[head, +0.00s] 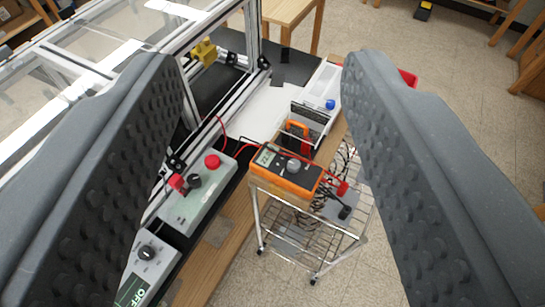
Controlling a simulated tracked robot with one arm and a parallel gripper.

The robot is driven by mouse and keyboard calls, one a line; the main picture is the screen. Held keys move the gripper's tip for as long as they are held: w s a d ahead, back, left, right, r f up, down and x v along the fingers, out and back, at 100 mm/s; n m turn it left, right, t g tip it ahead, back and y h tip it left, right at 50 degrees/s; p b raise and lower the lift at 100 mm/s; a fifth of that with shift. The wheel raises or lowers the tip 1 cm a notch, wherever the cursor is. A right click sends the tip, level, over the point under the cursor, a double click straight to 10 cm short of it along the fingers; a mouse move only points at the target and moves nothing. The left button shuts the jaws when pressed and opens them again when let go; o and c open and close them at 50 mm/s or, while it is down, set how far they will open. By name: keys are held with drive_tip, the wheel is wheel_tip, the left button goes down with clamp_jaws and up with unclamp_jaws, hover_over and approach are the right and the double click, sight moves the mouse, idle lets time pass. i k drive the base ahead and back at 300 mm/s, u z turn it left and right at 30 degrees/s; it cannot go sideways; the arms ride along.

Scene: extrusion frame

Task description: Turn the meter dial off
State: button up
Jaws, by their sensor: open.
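An orange multimeter (284,172) with a dark face lies on top of a wire cart. Its small display is at its left end, and its round grey dial (293,166) is near the middle of the face. The dial's setting is too small to read. Red and black leads run from the meter. My gripper (262,100) is open and empty, with its two large grey textured fingers at the left and right of the picture. The meter shows in the gap between them, farther away and apart from both fingers.
A grey-green control box (200,195) with a red button stands left of the meter, and a box marked OFF (145,265) is nearer. The wire cart (310,235) holds hanging cables. An aluminium extrusion frame (225,85) rises behind at left. Open floor (455,120) lies right.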

sight(294, 165)
drive_tip(key=z, duration=0.45)
drive_tip(key=k, duration=0.85)
drive_tip(key=u, duration=0.65)
drive_tip(key=i, duration=1)
drive_tip(key=z, duration=0.05)
